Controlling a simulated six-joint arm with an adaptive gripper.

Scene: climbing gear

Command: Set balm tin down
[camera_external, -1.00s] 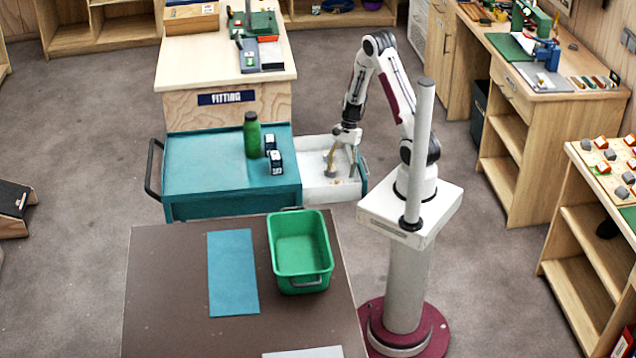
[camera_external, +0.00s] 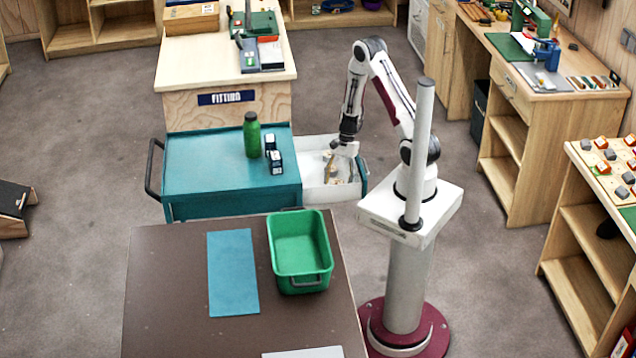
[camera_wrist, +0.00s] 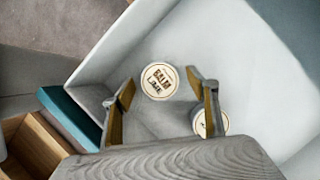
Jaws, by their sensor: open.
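In the external view my gripper (camera_external: 340,166) reaches down into the drawer (camera_external: 318,145); the tins are too small to make out clearly there.
The drawer's walls stand close around my gripper. The teal cart top (camera_external: 210,180) holds a green bottle (camera_external: 251,135) and small dark boxes (camera_external: 273,155). A brown table (camera_external: 170,290) in front carries a green bin (camera_external: 301,250) and a blue mat (camera_external: 232,272).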

